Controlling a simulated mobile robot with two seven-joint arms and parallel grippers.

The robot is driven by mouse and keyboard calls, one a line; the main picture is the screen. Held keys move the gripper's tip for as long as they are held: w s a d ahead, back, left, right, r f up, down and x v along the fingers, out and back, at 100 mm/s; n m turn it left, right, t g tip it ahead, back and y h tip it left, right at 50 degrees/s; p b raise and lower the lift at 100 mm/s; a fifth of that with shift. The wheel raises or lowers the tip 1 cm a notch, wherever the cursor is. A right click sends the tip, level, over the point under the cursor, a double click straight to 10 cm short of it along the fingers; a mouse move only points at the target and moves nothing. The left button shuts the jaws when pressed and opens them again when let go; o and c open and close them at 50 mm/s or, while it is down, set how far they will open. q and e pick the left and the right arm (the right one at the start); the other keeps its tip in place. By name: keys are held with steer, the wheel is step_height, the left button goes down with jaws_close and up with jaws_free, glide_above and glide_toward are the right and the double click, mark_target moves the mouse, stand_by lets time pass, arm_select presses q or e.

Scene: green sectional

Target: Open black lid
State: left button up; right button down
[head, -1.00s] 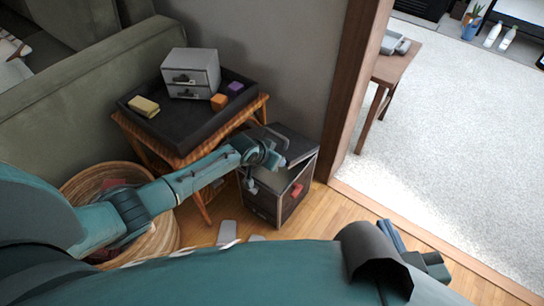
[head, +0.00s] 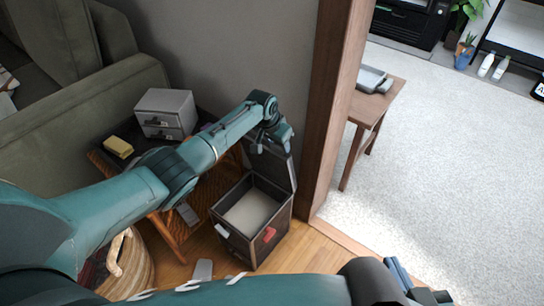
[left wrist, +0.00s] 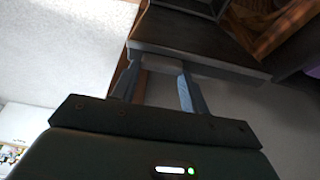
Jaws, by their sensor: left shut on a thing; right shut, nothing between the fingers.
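The black lid (head: 278,167) stands raised, nearly upright, at the back of a dark box (head: 233,246) on the wooden floor. The box's open top shows a pale, empty-looking inside. My left gripper (head: 277,137) is shut on the lid's upper edge. In the left wrist view, the fingers (left wrist: 158,84) close on the lid's edge, and its dark face (left wrist: 190,36) stretches beyond them. My right gripper (head: 408,282) shows only partly at the bottom right, shut and empty, away from the box.
A wooden side table (head: 164,224) with a dark tray stands left of the box, partly behind my left arm. The tray holds a grey drawer unit (head: 166,112) and a yellow block (head: 118,147). A wooden door frame (head: 325,110) rises close right of the box. A wicker basket (head: 130,262) sits lower left.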

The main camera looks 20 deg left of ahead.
arm_select(q)
steer(key=shift+w+d+b, duration=0.25)
steer(key=shift+w+b, duration=0.05)
steer(key=shift+w, duration=0.25)
steer(key=shift+w+d+b, duration=0.15)
steer(key=shift+w+b, duration=0.2)
steer(key=shift+w, duration=0.15)
steer(key=shift+w+r, duration=0.1)
steer(key=shift+w, duration=0.1)
arm_select(e)
steer(key=shift+w+a+f+n+y, duration=0.2)
steer(key=shift+w+f+n, duration=0.15)
steer(key=shift+f, duration=0.15)
steer(key=shift+w+a+f+n+y, duration=0.1)
steer(key=shift+w+a+f+n, duration=0.15)
steer(key=shift+f, duration=0.2)
